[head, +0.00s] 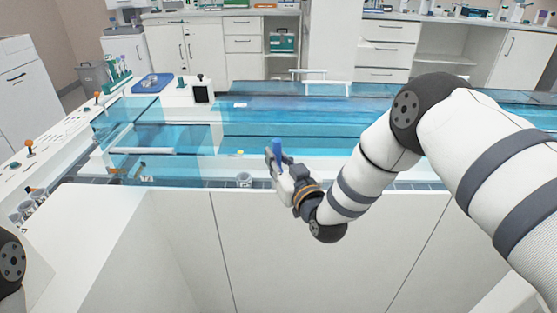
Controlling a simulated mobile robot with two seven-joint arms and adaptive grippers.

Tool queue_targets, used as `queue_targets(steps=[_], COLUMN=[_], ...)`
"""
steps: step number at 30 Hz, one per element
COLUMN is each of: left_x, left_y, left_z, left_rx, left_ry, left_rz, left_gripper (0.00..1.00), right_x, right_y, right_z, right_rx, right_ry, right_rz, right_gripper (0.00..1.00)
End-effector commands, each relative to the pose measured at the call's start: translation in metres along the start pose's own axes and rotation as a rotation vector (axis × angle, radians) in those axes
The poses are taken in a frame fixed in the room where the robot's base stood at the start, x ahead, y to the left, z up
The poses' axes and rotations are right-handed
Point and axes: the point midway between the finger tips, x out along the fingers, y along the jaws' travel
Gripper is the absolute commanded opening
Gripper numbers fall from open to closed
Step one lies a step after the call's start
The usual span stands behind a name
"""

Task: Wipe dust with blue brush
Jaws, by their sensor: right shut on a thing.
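My right gripper (279,163) reaches in from the right and is shut on the blue brush (277,146). The brush's blue part points up above the fingers; its lower part is hidden by the gripper. The gripper is near the front edge of the blue tube track (310,136), in front of its white front rim. I cannot tell whether the brush touches anything. No dust can be made out clearly; a small yellowish spot (240,153) lies on the track's near side. My left gripper is not in view; only a piece of my left arm shows at the lower left.
A transparent cover (170,140) stands over the track's left part. A small clear cup (244,180) sits at the front edge, left of my right gripper. A blue tray (152,83) and a tube rack (117,75) stand at the back left. A white panel (270,240) fills the front.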

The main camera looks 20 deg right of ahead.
Motion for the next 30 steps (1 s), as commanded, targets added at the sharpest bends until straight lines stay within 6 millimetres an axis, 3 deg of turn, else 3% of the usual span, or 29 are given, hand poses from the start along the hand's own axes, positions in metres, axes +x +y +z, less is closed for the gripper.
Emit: queue_targets(steps=[2,18,23,30], left_x=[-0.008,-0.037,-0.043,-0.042], left_y=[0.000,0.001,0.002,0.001], left_z=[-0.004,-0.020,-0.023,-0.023], left_rx=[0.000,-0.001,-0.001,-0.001], left_ry=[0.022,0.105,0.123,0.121], left_rz=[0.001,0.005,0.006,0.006], left_gripper=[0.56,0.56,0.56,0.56], right_x=[0.001,0.003,0.003,0.003], right_y=[0.000,0.003,0.004,0.004], right_z=[-0.025,-0.072,-0.082,-0.080], right_rx=[-0.002,-0.003,-0.002,-0.001], right_ry=[0.014,0.014,0.012,0.006], right_rz=[0.000,0.002,0.002,0.002], right_gripper=[0.00,0.00,0.00,0.00])
